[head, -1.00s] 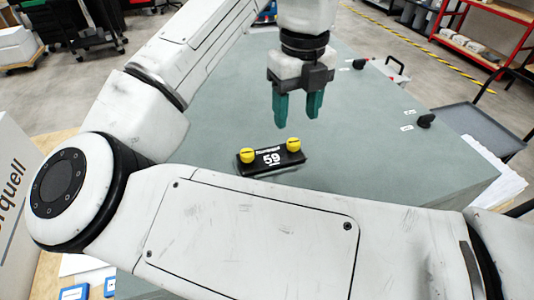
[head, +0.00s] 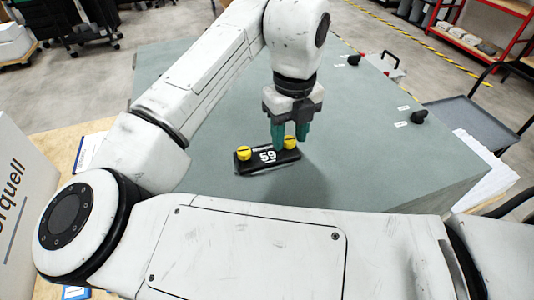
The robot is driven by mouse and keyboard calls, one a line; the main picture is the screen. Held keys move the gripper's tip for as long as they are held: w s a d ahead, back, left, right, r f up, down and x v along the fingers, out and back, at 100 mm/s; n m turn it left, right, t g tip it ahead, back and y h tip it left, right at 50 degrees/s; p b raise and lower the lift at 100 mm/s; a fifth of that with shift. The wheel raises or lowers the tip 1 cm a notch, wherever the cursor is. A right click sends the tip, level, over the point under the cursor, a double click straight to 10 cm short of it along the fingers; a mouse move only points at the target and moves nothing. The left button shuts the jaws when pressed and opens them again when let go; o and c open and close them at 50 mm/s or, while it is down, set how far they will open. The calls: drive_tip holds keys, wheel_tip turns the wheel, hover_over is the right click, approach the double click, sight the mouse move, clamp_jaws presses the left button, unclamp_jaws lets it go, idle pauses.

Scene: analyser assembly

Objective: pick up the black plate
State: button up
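The black plate (head: 266,167) lies on the grey-green top of the large block. It bears a white "59" and has two yellow knobs, a left knob (head: 244,153) and a right knob (head: 290,142). My gripper (head: 290,145) points down at the right end of the plate. Its two teal fingers are apart, with the right knob showing between their tips. I cannot tell whether the fingers touch the knob or how far down beside it they reach.
The grey-green top (head: 370,150) is clear around the plate. Black knobs (head: 418,117) with white labels sit near its right edge. A grey cart (head: 470,125) stands to the right. A white box (head: 25,190) is at the left.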

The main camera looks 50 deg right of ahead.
clamp_jaws()
drive_tip(key=shift+r, duration=0.15)
